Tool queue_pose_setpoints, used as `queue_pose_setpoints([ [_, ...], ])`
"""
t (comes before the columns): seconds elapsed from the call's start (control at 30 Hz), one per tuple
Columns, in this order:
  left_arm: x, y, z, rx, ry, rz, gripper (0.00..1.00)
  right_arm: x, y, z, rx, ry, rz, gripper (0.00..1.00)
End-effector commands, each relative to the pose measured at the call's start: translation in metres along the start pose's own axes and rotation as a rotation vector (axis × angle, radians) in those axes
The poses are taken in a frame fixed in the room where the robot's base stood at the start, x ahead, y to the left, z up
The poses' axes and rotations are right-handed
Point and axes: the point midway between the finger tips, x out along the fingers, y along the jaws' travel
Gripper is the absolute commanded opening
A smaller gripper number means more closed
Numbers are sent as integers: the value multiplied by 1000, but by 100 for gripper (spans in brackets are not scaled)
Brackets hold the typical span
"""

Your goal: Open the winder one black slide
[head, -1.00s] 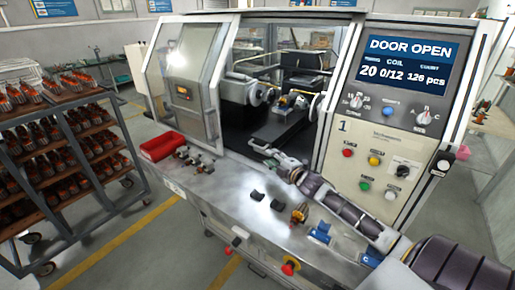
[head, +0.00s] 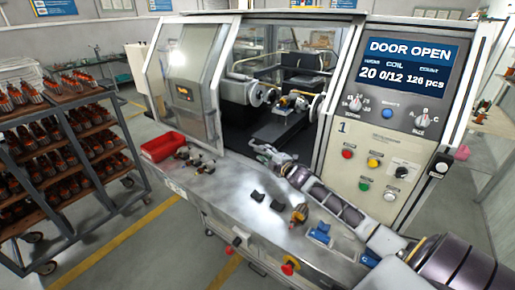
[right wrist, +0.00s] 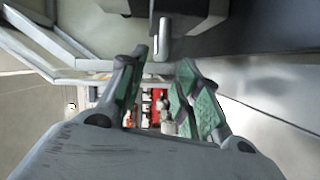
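The winder (head: 210,185) has its glass door (head: 190,70) slid to the left, and its screen reads DOOR OPEN. Inside, a black slide (head: 275,135) sits low between the round spindle parts, with an armature with orange winding (head: 292,101) above it. My right gripper (head: 259,147) reaches in at the front edge of the opening, just in front of the slide. In the right wrist view its green-padded fingers (right wrist: 163,68) are apart with nothing clamped between them. A short grey pin or handle (right wrist: 162,42) shows just ahead of the fingertips. My left gripper is not in view.
On the front ledge lie small black blocks (head: 257,196), a wound armature (head: 299,214), blue holders (head: 320,232) and a red bin (head: 161,146). A control panel (head: 385,150) stands right of the opening. A rack of armatures (head: 70,150) is at the left.

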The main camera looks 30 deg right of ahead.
Motion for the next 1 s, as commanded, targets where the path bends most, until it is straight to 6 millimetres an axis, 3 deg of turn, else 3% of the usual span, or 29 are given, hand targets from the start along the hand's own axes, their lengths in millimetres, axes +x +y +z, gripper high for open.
queue_pose_setpoints([
  [1.0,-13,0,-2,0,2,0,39,59,2,0,-1,-1,1,33],
])
